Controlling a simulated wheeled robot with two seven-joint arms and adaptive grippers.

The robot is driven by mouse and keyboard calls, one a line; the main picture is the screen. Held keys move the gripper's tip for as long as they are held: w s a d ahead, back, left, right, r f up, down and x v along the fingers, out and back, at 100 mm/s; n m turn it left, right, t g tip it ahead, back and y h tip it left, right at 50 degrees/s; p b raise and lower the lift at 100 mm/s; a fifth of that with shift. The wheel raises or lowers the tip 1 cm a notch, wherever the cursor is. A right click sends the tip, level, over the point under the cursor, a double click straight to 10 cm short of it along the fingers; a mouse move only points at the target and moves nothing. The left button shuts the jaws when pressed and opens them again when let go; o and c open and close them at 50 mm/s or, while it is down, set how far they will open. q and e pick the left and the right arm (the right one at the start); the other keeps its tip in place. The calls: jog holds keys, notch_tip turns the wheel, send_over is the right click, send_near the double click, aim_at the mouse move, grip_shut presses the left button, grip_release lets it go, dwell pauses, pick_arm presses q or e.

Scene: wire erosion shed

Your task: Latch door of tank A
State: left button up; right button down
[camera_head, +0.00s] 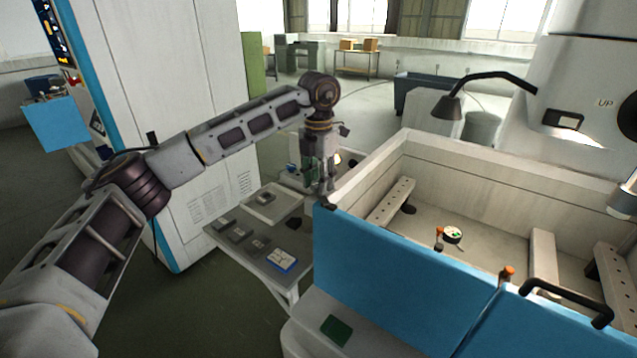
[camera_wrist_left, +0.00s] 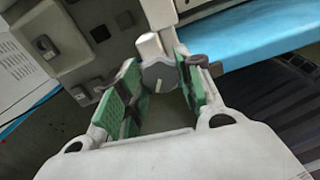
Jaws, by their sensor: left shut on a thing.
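The tank (camera_head: 470,165) is a pale, open-topped box with blue front panels, which I take for its door (camera_head: 400,275). A black bar handle (camera_head: 565,300) sits on the panel at the right. My left gripper (camera_head: 322,188) is at the tank's far left corner, at the end of the blue panel. In the left wrist view, its green-padded fingers (camera_wrist_left: 160,90) are shut on a grey round knob (camera_wrist_left: 158,76) with a white mark and a pale stub behind it. The blue edge (camera_wrist_left: 265,42) runs just right of the knob. My right gripper is not in view.
A small table (camera_head: 235,245) with several grey blocks stands left of the tank, below my left arm. A tall white cabinet (camera_head: 165,90) stands behind the arm. Open floor lies at the lower left.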

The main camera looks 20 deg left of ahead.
pick_arm(q)
jog(key=shift+r+n+b, duration=0.1)
jog(key=shift+n+b, duration=0.2)
jog(key=shift+n, duration=0.9)
jog(key=o, duration=1)
jog(key=shift+o, duration=0.2)
notch_tip(320, 180, up, 12)
dwell(0.4)
